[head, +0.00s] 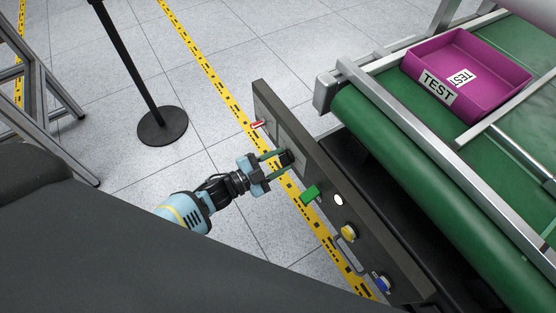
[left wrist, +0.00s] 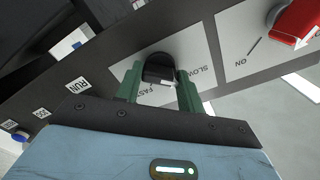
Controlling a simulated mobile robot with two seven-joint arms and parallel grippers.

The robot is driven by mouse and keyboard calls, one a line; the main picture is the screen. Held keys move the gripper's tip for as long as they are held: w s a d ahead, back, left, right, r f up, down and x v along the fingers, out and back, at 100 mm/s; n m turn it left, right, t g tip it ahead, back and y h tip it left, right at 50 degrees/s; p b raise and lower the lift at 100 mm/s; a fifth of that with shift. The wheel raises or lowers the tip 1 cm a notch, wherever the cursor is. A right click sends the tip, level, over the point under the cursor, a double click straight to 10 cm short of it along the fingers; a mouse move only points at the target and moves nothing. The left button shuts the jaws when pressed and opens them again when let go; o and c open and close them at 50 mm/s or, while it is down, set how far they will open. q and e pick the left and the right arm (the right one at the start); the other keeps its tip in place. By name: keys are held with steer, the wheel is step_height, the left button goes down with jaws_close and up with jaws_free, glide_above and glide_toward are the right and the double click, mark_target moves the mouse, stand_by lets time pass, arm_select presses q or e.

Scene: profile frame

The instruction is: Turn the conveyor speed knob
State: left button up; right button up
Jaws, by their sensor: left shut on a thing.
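The black speed knob (left wrist: 158,68) sits on a white plate marked SLOW and FAST in the left wrist view. It also shows on the dark control panel (head: 330,178) in the head view, as a small black knob (head: 287,158). My left gripper (head: 281,159) reaches the panel from the left. Its green fingers (left wrist: 159,86) stand on either side of the knob and are shut on it. My right gripper is in neither view.
On the panel are a red switch (head: 258,125), a green control (head: 310,194), a white button (head: 338,200), a yellow button (head: 348,233) and a blue one (head: 383,284). A green conveyor (head: 420,175) carries a magenta TEST bin (head: 510,88). A black post base (head: 162,126) stands on the floor.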

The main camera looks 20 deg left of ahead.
arm_select(q)
steer(key=o, duration=1)
steer(key=shift+s, duration=0.1)
steer(key=v, duration=0.7)
steer(key=shift+s+a, duration=0.25)
steer(key=shift+s, duration=0.05)
